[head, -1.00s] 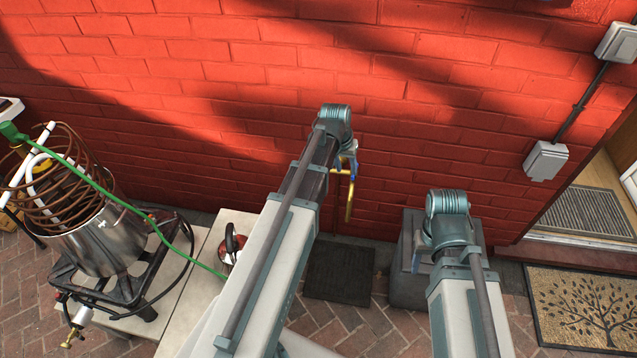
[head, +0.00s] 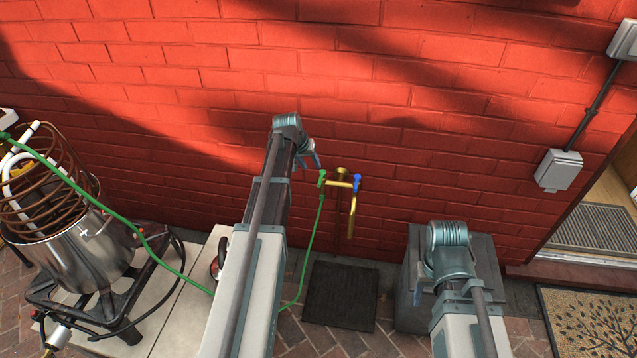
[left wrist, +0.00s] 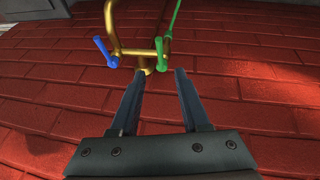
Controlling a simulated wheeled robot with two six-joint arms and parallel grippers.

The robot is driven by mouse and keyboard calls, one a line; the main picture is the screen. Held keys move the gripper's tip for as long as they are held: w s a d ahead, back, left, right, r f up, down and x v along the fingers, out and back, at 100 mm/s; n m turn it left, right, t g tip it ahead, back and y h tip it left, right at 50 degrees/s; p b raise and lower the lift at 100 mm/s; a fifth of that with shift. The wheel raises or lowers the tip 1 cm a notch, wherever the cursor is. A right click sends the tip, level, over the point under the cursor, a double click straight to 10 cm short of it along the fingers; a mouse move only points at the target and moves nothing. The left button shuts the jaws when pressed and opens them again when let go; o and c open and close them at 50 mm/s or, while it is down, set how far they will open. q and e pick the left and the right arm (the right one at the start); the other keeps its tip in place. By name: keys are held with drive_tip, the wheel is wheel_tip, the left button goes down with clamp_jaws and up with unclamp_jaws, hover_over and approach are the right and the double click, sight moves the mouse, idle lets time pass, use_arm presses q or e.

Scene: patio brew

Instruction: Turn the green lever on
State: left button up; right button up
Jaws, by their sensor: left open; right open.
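The brass tap (head: 342,185) on the red brick wall has a green lever (head: 322,179) on its left and a blue lever (head: 357,183) on its right. My left gripper (head: 315,160) is open and empty, just up and left of the green lever in the head view. In the left wrist view the green lever (left wrist: 159,52) lies just beyond the gap between the open fingertips (left wrist: 160,72), with no clear contact. The blue lever (left wrist: 105,50) is outside the left finger. My right gripper (head: 418,294) is mostly hidden behind its own wrist.
A green hose (head: 312,235) hangs from the tap's green side and runs left towards the steel pot (head: 80,250) with its copper coil. A dark mat (head: 341,296) lies below the tap. A grey block (head: 412,305) stands right of it. The wall around the tap is clear.

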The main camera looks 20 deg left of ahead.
sight(320, 181)
use_arm(q)
drive_tip(key=b+x, duration=0.9)
drive_tip(key=x, duration=0.2)
drive_tip(key=shift+w+f+b, duration=0.15)
drive_tip(key=shift+f+b, duration=0.25)
clamp_jaws()
idle(0.9)
